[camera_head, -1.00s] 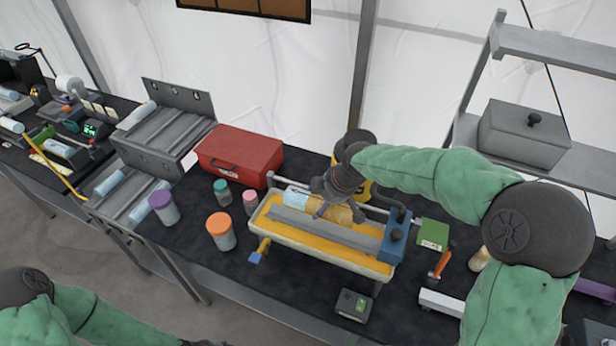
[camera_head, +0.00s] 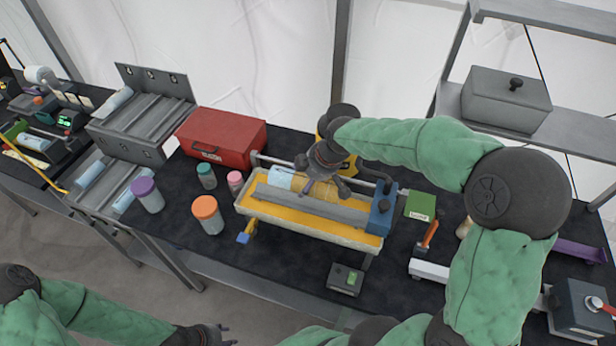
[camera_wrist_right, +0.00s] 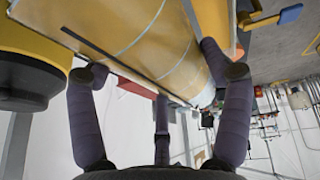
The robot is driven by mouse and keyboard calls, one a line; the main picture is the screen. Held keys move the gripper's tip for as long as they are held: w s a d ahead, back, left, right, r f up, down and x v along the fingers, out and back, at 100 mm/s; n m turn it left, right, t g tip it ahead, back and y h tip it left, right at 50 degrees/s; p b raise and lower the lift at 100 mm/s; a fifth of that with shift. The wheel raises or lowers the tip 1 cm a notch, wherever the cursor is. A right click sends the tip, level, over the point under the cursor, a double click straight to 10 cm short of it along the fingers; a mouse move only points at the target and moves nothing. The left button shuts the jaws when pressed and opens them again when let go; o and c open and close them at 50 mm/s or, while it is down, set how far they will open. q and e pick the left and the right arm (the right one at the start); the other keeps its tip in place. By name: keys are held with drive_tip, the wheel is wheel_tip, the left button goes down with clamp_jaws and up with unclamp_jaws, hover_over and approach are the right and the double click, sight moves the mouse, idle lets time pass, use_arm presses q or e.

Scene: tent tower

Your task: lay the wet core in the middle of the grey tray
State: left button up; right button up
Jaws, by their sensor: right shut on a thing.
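The core (camera_head: 283,178) is a cylinder with a pale blue end and a tan body. It lies along the back of a pale trough with a yellow inside (camera_head: 318,226). My right gripper (camera_head: 318,186) is shut on its tan part from above. In the right wrist view the tan core (camera_wrist_right: 150,40) fills the top, with my dark fingers (camera_wrist_right: 160,100) against it. Grey racks with channels stand at the left, an upper one (camera_head: 150,122) and a lower one (camera_head: 103,198), holding pale blue cylinders. Which is the grey tray I cannot tell. My left gripper (camera_head: 208,335) is at the bottom edge, its jaws unclear.
A blue block (camera_head: 382,210) stands at the trough's right end. A red case (camera_head: 222,138), purple-lidded jar (camera_head: 148,195) and orange-lidded jar (camera_head: 208,214) lie between trough and racks. A small grey device (camera_head: 345,279) sits in front. A shelf with a grey box (camera_head: 505,103) is at right.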

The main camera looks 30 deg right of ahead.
sight(323, 185)
drive_tip(key=shift+f+b, duration=2.7)
drive_tip(key=shift+f, duration=0.7)
drive_tip(key=shift+f+b, duration=0.25)
drive_tip(key=shift+b, duration=0.05)
drive_tip(key=o, duration=1.6)
drive_tip(key=shift+f, duration=0.1)
drive_tip(key=v, duration=1.2)
